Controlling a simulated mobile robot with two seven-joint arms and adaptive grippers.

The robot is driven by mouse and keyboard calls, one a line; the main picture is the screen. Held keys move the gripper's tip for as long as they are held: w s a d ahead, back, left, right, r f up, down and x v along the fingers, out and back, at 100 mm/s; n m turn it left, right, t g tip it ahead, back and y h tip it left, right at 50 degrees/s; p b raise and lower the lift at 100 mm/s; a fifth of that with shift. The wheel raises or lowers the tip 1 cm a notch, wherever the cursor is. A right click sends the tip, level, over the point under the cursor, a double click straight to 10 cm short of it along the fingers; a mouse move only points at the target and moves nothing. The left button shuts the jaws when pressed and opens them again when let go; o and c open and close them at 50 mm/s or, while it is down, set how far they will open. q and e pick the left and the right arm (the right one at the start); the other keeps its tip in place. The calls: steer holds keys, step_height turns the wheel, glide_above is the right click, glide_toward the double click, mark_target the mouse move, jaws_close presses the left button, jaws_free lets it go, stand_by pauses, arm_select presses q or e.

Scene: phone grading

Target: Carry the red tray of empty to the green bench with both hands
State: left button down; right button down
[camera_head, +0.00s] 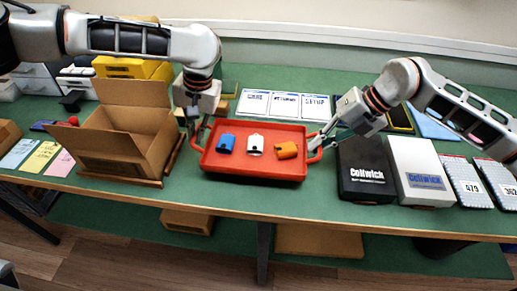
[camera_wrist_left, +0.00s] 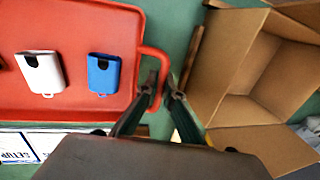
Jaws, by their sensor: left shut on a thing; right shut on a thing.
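The red tray (camera_head: 254,177) is at the green bench (camera_head: 215,199), near its front edge. On it lie a blue holder (camera_head: 226,144), a white holder (camera_head: 255,145) and an orange holder (camera_head: 287,150). My left gripper (camera_head: 194,130) is shut on the tray's left handle; in the left wrist view its fingers (camera_wrist_left: 160,100) straddle the red handle (camera_wrist_left: 155,65). My right gripper (camera_head: 318,143) is shut on the tray's right handle. I cannot tell whether the tray touches the bench or is slightly above it.
An open cardboard box (camera_head: 122,140) stands close left of the tray. A black Cellwick box (camera_head: 365,170) and a white one (camera_head: 420,172) stand close to the right. Printed cards (camera_head: 285,105) lie behind the tray. Numbered packs (camera_head: 466,183) lie at far right.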

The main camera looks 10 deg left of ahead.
arm_select(q)
steer(key=shift+w, duration=0.45)
arm_select(e)
steer(key=shift+w, duration=0.45)
arm_select(q)
steer(key=shift+s+r, duration=0.1)
arm_select(e)
steer(key=shift+s, duration=0.1)
